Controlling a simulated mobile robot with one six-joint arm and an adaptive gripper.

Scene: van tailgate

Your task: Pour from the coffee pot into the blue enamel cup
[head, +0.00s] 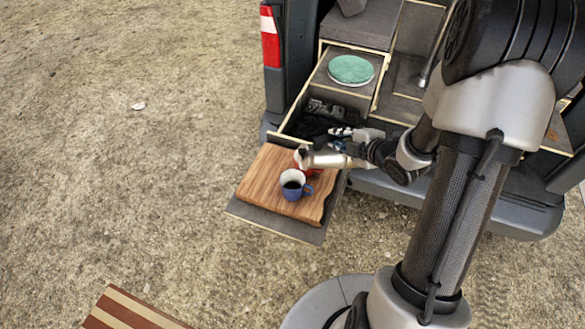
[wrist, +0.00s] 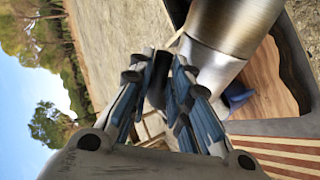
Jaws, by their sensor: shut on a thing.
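The coffee pot (head: 325,159) is a shiny steel body, lying tipped nearly on its side in the head view, above the wooden board. My gripper (head: 352,146) is shut on it from the right. In the wrist view the pot (wrist: 225,40) fills the upper right, and my gripper's fingers (wrist: 160,80) close around its dark handle. The blue enamel cup (head: 292,190) stands upright on the board, just below and left of the pot's end. Its inside is white with a dark area in the middle. Only a bit of blue cup (wrist: 237,96) shows beside the pot in the wrist view. Any stream is not visible.
A red cup (head: 309,171) stands close behind the blue cup, partly hidden by the pot. The wooden board (head: 262,175) lies on a pulled-out shelf (head: 262,223). Behind it is an open drawer with dark items (head: 318,113) and a green round thing (head: 351,69).

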